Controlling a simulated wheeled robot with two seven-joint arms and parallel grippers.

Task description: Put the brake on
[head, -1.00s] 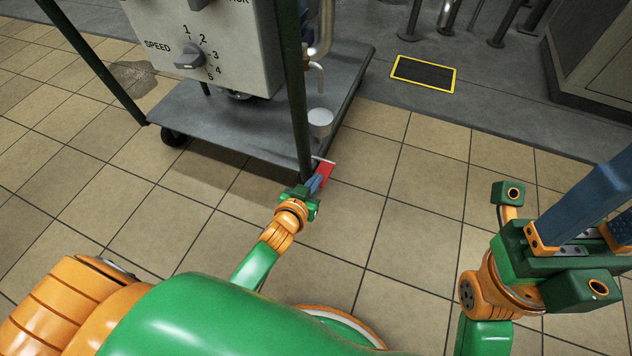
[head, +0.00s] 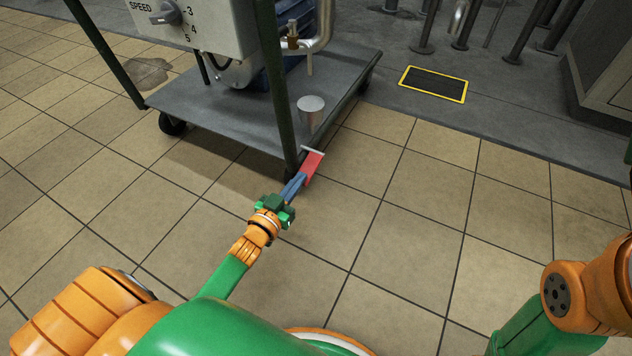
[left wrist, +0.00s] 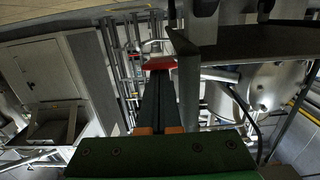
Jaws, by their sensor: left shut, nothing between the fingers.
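The brake is a red pedal (head: 314,164) at the near right corner of the mixer cart (head: 225,112), low by the floor. A pale bar runs along its far end. My left gripper (head: 301,177) is shut and empty, with its blue fingers pointing at the pedal. The fingertips overlap the pedal's near end in the head view; I cannot tell whether they touch. In the left wrist view the red pedal (left wrist: 160,63) lies straight beyond the dark fingertips (left wrist: 160,73). My right arm shows at the lower right, with its gripper outside the picture.
A green cart post (head: 277,90) rises just behind the pedal. A control box (head: 205,22) and a pale cylinder (head: 311,108) are on the cart. A yellow-edged floor grate (head: 434,83) and a grey cabinet (head: 603,65) lie beyond. The tiled floor at right is clear.

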